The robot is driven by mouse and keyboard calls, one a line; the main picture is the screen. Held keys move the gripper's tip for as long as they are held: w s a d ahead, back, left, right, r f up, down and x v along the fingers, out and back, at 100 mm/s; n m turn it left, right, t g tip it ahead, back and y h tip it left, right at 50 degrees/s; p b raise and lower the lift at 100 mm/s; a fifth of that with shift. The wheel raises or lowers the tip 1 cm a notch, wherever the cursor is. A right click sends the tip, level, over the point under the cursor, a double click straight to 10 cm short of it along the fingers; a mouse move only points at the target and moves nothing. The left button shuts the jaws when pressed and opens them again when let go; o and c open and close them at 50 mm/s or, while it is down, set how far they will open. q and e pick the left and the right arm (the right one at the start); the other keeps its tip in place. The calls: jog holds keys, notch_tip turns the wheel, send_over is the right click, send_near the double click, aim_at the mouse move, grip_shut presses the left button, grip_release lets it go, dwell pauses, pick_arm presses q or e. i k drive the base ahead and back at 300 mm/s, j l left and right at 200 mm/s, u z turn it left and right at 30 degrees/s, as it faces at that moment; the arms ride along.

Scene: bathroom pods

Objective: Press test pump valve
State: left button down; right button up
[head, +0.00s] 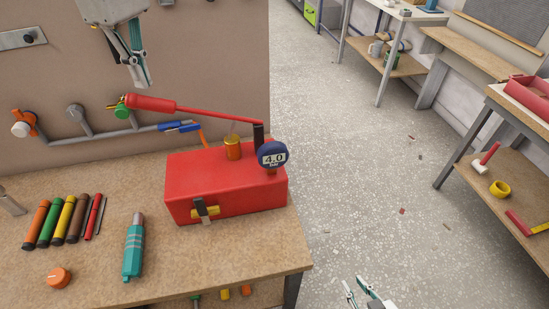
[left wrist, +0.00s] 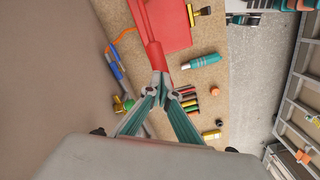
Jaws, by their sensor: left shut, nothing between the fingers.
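The red test pump (head: 225,180) stands on the workbench with a black and yellow latch in front. Its long red lever (head: 150,104) slopes up to the left, with the thick grip at the far end. A blue gauge (head: 272,155) reads 4.0 bar, and a brass cap (head: 232,148) sits on top. My left gripper (head: 142,86) is shut and empty, just above the lever grip. In the left wrist view its fingertips (left wrist: 160,80) overlap the grip end; I cannot tell whether they touch. My right gripper (head: 360,291) is low, beyond the bench's right edge, fingers apart.
Pipes with an orange valve (head: 24,126) and a green-handled brass valve (head: 121,110) run along the wall panel. Coloured tubes (head: 58,222), a teal tool (head: 134,248) and an orange knob (head: 59,278) lie on the bench (head: 180,270). Open floor (head: 355,170) lies to the right.

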aim_at(200, 204)
jog(key=k, duration=1)
